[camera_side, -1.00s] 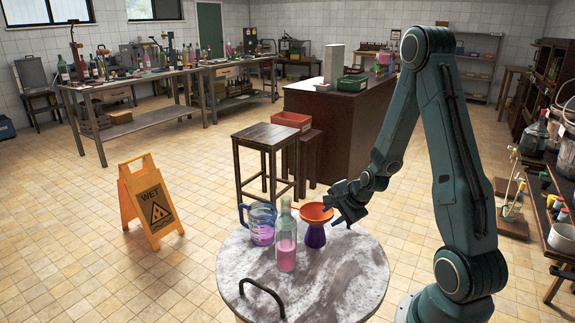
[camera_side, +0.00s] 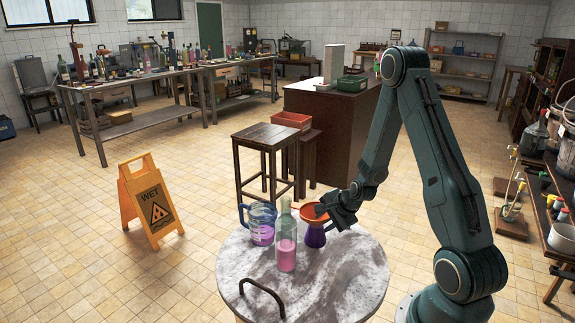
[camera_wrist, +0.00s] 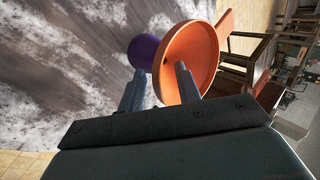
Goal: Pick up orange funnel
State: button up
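The orange funnel (camera_side: 312,210) sits on top of a purple vessel (camera_side: 315,237) near the far edge of a round grey-white table. My gripper (camera_side: 325,208) is at the funnel's right side and hides part of its rim. In the wrist view, the funnel (camera_wrist: 197,55) faces me with its wide mouth, and a flat tab sticks out at its upper right. The purple vessel (camera_wrist: 143,50) shows at its left. My gripper's two fingers (camera_wrist: 160,85) are apart. The right finger overlaps the funnel's mouth and the left one is outside the rim. Contact cannot be told.
A clear bottle with pink liquid (camera_side: 286,240) stands just left of the funnel. A blue-handled jug (camera_side: 260,222) stands further left. A black curved handle (camera_side: 262,296) is at the table's front left. The front right of the round table (camera_side: 345,285) is clear.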

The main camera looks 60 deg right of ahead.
dwell(0.4)
grip_shut()
dwell(0.4)
jog(key=shift+r, duration=5.05)
